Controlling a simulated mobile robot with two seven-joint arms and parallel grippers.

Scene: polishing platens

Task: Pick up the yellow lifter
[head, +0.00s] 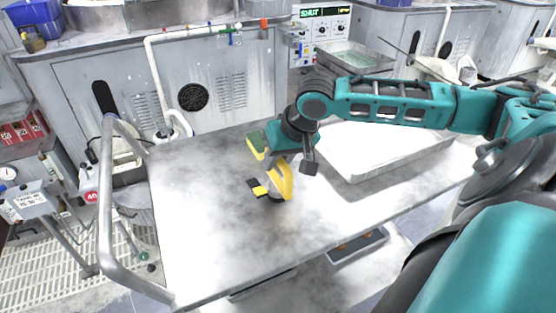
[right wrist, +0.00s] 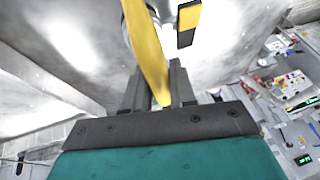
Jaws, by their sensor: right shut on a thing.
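The yellow lifter (head: 284,181) is on the metal table, with its curved yellow handle upright and dark pads with a yellow part low at its left. My right gripper (head: 291,163) reaches down over it from the right and is shut on its handle. In the right wrist view the handle (right wrist: 148,52) runs between the two fingers (right wrist: 157,88), and a black and yellow part (right wrist: 187,24) shows beyond. I cannot tell whether the lifter's pads touch the table. My left gripper is in neither view.
A green and yellow block (head: 257,146) stands just behind the lifter. A white tray (head: 375,172) lies to the right, beneath my right arm. A metal rail (head: 104,200) bounds the table's left end. The table's front left is bare.

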